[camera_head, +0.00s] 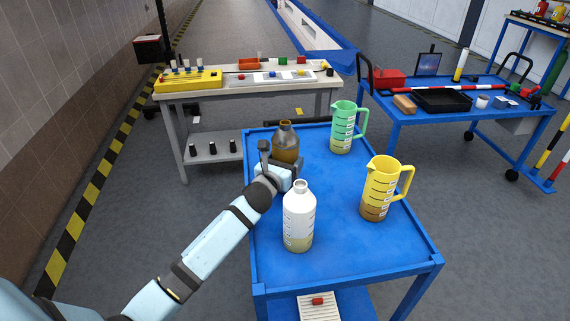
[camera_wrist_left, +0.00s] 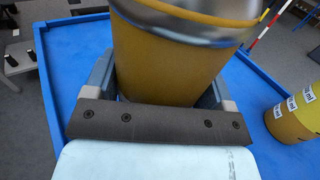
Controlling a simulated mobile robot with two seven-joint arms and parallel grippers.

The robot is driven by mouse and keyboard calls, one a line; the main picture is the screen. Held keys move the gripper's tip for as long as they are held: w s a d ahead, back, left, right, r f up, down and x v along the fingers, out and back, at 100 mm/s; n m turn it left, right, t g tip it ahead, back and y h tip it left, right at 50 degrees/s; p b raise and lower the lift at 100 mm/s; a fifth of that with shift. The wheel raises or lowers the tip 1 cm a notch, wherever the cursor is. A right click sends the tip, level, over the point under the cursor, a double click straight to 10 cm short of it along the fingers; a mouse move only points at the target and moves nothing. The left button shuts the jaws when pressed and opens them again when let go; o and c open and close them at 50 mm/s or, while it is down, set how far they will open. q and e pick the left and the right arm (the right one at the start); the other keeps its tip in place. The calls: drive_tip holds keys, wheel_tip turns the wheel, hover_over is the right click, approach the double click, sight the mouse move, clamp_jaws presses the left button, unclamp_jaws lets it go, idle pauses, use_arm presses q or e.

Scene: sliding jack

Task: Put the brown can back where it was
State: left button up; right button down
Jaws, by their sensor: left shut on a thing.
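The brown can (camera_head: 286,146), an amber can with a narrow neck, is upright at the far left of the blue cart's top (camera_head: 336,245). My left gripper (camera_head: 284,166) is shut around its lower body. In the left wrist view the brown can (camera_wrist_left: 168,60) fills the space between the two fingers of my left gripper (camera_wrist_left: 160,88). Whether its base touches the cart top is hidden behind the gripper. My right gripper is not in view.
A white bottle (camera_head: 299,218) stands just in front of my left gripper. A green jug (camera_head: 342,130) stands at the back right and a yellow jug (camera_head: 379,188) at the right. The cart has a raised rim. Its middle is clear.

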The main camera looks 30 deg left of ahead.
use_arm(q)
drive_tip(key=shift+f, duration=0.1)
drive_tip(key=shift+f, duration=0.1)
drive_tip(key=o, duration=1.2)
drive_tip(key=shift+f, duration=0.1)
drive_tip(key=s, duration=1.2)
drive_tip(key=shift+d+r+p, duration=0.25)
drive_tip(key=shift+d+p, duration=0.1)
